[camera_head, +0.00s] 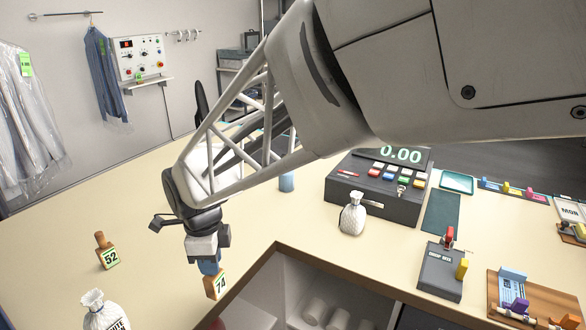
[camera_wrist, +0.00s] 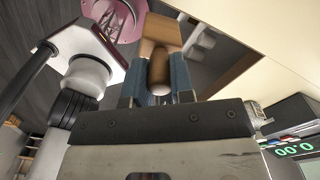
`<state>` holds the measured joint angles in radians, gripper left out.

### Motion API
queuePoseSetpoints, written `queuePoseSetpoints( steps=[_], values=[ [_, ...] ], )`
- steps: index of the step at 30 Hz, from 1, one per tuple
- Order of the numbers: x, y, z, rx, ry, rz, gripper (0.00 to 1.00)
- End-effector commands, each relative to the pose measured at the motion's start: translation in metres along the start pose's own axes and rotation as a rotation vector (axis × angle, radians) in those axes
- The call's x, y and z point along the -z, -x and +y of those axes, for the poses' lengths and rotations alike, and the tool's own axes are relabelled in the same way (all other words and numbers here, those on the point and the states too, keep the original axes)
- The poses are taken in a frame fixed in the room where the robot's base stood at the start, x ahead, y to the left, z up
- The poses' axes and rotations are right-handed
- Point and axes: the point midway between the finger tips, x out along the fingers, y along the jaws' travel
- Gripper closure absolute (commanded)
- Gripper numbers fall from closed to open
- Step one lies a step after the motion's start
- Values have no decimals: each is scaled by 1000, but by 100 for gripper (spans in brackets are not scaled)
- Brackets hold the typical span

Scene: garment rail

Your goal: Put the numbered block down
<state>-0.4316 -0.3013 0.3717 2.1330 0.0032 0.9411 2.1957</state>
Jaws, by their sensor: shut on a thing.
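A wooden block numbered 74 (camera_head: 215,286) hangs below my gripper (camera_head: 208,266) near the counter's inner wooden edge. In the wrist view the block (camera_wrist: 160,30) shows at the far end of my gripper (camera_wrist: 157,80), its rounded wooden peg between the two blue fingers. My gripper is shut on this peg. I cannot tell whether the block touches the counter top (camera_head: 150,285). A second block numbered 52 (camera_head: 107,256) stands on the counter to the left, with its peg up.
A white tied sack (camera_head: 105,314) stands at the front left, another (camera_head: 352,216) beside the cash register (camera_head: 375,190). A blue item (camera_head: 286,182) is behind my arm. Open shelves with rolls (camera_head: 322,306) lie below the inner edge. The counter between block 52 and my gripper is clear.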

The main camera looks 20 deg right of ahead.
Motion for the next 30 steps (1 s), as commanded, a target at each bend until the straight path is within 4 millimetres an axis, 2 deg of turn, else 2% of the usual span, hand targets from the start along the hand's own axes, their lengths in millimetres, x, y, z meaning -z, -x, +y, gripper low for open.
queuePoseSetpoints(
  steps=[12,30],
  values=[
    [65,1,-29,1,-33,0,100],
    [161,2,-52,2,-76,0,100]
  ],
)
